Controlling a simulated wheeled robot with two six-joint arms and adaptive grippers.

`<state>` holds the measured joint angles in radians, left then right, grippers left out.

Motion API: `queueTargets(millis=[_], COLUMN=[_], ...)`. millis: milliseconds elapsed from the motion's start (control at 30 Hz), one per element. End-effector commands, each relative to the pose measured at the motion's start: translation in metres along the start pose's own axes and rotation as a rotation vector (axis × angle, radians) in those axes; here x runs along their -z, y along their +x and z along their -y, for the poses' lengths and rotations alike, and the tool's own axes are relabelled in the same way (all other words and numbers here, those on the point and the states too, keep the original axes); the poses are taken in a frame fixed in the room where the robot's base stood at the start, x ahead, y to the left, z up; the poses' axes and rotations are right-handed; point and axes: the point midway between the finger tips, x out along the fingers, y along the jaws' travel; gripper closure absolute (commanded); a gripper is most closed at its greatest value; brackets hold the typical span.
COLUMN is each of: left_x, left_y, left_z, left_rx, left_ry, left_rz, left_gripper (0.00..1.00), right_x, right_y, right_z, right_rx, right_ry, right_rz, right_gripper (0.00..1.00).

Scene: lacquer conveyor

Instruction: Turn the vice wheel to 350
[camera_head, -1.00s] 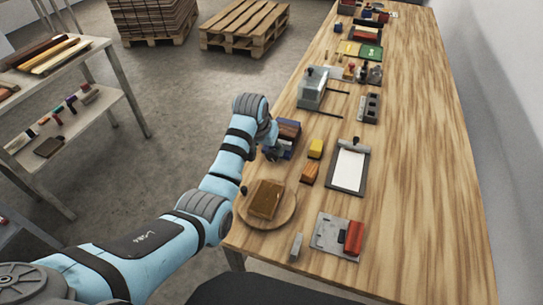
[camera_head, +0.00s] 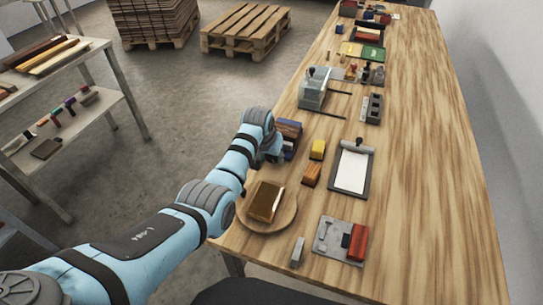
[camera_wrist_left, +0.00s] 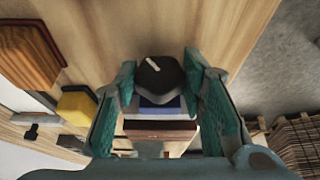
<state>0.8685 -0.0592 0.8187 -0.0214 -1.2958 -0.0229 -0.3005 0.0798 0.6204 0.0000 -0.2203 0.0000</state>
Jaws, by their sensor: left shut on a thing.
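The vice (camera_head: 288,130) stands at the left edge of the long wooden table, with a blue body and a reddish-brown block at its top. Its wheel (camera_wrist_left: 160,76) shows in the left wrist view as a dark knob with a white mark pointing to the upper left. My left gripper (camera_wrist_left: 160,70) has its teal fingers on both sides of the wheel and is shut on it. In the head view my left gripper (camera_head: 274,149) is beside the vice, and my wrist partly hides the vice and the wheel. My right gripper is not in view.
A round board (camera_head: 284,219) with a brown block (camera_head: 265,201) lies near my forearm. A yellow block (camera_head: 317,149), an orange-brown block (camera_head: 311,174) and a clipboard (camera_head: 367,180) lie right of the vice. The right side of the table is clear.

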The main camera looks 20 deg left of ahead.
Motion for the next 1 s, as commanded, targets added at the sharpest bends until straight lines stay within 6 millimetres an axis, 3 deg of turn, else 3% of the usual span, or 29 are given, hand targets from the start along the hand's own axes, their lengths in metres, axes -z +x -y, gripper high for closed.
queueTargets(millis=[200, 400, 733, 767, 800, 900, 1000], left_x=[0.000, -0.002, 0.000, 0.000, 0.000, 0.000, 0.000], left_y=[-0.001, 0.007, 0.002, 0.002, 0.002, 0.001, 0.001], left_z=[-0.006, -0.008, -0.007, -0.007, -0.007, -0.006, -0.006], left_rx=[0.174, 0.407, 0.456, 0.456, 0.456, 0.456, 0.456], left_ry=[0.077, 0.173, 0.190, 0.190, 0.190, 0.189, 0.189], left_rz=[0.003, -0.001, -0.001, -0.001, -0.001, -0.001, -0.001], left_gripper=[0.91, 0.91, 0.91, 0.62, 0.55, 0.43, 0.43], right_x=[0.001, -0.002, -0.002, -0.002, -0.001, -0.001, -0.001], right_y=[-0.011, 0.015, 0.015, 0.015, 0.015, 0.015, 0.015], right_z=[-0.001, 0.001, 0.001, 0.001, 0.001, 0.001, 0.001], right_rx=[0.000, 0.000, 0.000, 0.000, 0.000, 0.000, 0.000], right_ry=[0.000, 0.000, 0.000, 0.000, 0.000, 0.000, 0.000], right_rz=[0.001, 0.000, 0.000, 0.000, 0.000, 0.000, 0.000], right_gripper=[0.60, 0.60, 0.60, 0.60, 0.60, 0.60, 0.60])
